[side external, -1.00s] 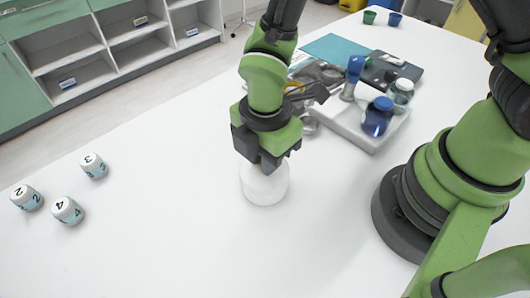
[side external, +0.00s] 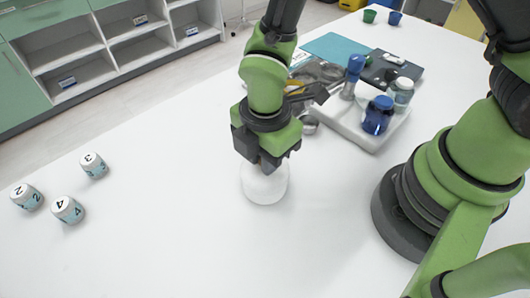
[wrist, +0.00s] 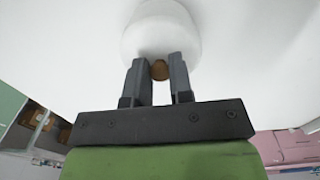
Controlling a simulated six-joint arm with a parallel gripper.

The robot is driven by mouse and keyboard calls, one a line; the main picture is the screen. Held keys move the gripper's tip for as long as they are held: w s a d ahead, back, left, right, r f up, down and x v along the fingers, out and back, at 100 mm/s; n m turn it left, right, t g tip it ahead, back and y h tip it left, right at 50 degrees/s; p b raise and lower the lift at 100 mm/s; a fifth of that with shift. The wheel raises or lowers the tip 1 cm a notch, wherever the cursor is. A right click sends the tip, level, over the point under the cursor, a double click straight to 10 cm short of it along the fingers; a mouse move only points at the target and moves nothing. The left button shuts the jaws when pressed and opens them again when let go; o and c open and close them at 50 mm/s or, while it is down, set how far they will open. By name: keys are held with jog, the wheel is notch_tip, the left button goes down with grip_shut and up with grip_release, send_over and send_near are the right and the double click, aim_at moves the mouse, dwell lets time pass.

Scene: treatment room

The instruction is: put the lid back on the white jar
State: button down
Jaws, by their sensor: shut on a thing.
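The white jar (side external: 264,188) stands upright on the white table, directly below my gripper (side external: 268,166). In the wrist view the rounded white jar (wrist: 160,32) lies just beyond my fingertips (wrist: 158,62). A small brown knob (wrist: 160,71), seemingly the lid's, sits between the two fingers, and my gripper is shut on it. The fingers and wrist hide the jar's top in the side view. I cannot make out the seam between lid and jar, nor whether the lid is fully seated.
A white tray (side external: 349,132) with a blue-lidded jar (side external: 377,116) and another jar (side external: 401,93) is behind to the right. Metal tools lie near it. The table front is clear.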

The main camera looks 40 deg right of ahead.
jog(key=shift+c, duration=2.3)
grip_release()
jog(key=shift+r, duration=3.5)
grip_shut()
